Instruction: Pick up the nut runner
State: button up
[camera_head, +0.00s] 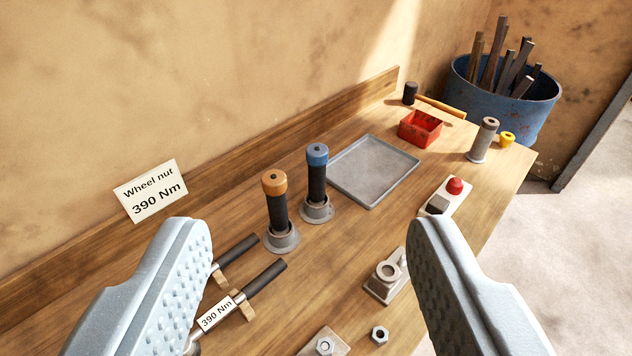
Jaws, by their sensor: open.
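Two upright tools with black grips stand in round grey holders on the wooden bench: an orange-capped tool (276,207) and a blue-capped tool (317,178) just behind it to the right. The view does not tell which of them, if either, is the nut runner. My gripper (312,232) is open and empty, with its two pale ridged jaws wide apart in the foreground. In the picture both tools show between the jaws, farther off than they are. The lower ends of the tools are hidden in their holders.
Two black-handled wrenches (266,277) lie at lower left, one tagged 390 Nm. A grey tray (374,172), red box (420,128), grey cylinder (483,141), red-button box (449,196), metal block (388,279) and nut (380,335) sit on the bench. A wall and back ledge (215,192) border it.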

aim_at(317, 153)
jog(key=u, duration=3.35)
jog(key=k, duration=1.05)
jog(key=z, duration=2.05)
jog(key=i, duration=0.3)
